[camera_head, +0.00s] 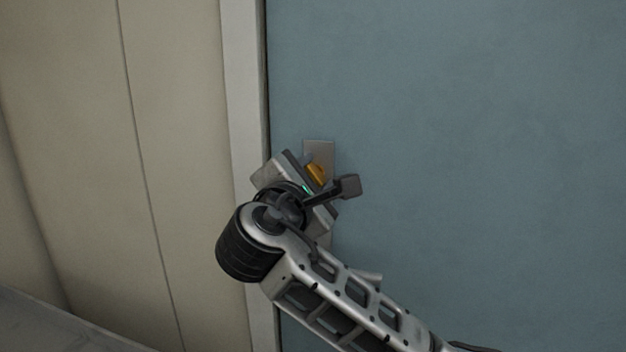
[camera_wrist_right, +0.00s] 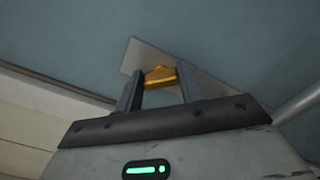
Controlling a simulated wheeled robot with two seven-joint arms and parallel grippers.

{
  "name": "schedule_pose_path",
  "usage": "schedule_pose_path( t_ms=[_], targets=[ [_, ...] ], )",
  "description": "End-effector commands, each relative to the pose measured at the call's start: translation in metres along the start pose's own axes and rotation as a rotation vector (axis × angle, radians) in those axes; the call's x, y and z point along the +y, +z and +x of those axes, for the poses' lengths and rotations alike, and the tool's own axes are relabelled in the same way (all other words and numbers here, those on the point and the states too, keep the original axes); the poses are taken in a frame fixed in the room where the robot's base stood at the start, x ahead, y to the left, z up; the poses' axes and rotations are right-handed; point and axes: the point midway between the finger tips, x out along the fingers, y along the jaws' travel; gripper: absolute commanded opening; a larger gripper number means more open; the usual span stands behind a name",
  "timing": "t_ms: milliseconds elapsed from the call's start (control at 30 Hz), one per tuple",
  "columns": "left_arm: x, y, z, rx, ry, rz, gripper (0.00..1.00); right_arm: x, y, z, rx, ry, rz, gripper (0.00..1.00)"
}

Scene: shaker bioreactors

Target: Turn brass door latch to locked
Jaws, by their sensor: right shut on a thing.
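The brass door latch (camera_head: 316,173) is a small golden turn piece on a grey metal plate (camera_head: 320,149), fixed to the blue door (camera_head: 460,150) near its left edge. It also shows in the right wrist view as the brass latch (camera_wrist_right: 160,75), between the two dark fingers. My right gripper (camera_wrist_right: 160,82) is shut on the latch. In the head view my right gripper (camera_head: 314,178) and wrist cover the lower part of the plate. The latch's exact angle is hard to read. My left gripper is in neither view.
A light door frame (camera_head: 243,90) runs vertically left of the door. A beige panelled wall (camera_head: 170,120) stands further left, with a grey surface (camera_head: 40,325) at the lower left. A metal handle (camera_wrist_right: 300,102) is at the right of the wrist view. The door's right side is clear.

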Motion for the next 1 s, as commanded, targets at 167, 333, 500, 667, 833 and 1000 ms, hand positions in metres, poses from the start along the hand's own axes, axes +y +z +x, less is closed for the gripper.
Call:
schedule_pose_path(
  t_ms=[167,333,500,667,833,1000],
  targets=[
    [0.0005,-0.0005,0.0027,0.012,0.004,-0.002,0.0,-0.0031,-0.0022,-0.0002,0.002,-0.003,0.171,0.15],
    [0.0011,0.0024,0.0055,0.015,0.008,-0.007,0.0,-0.0037,-0.0024,-0.0003,0.002,-0.003,0.328,0.15],
    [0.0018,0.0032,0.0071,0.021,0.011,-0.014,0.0,-0.004,-0.0024,-0.0002,0.001,-0.003,0.469,0.15],
    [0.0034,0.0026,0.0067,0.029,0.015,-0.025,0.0,-0.0044,-0.0023,-0.0001,0.0,-0.003,0.573,0.15],
    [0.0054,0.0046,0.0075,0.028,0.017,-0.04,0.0,-0.0043,-0.0019,0.0001,0.0,-0.002,0.651,0.15],
    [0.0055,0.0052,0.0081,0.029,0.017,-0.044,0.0,-0.004,-0.0019,0.0,0.0,-0.002,0.695,0.15]
  ],
)
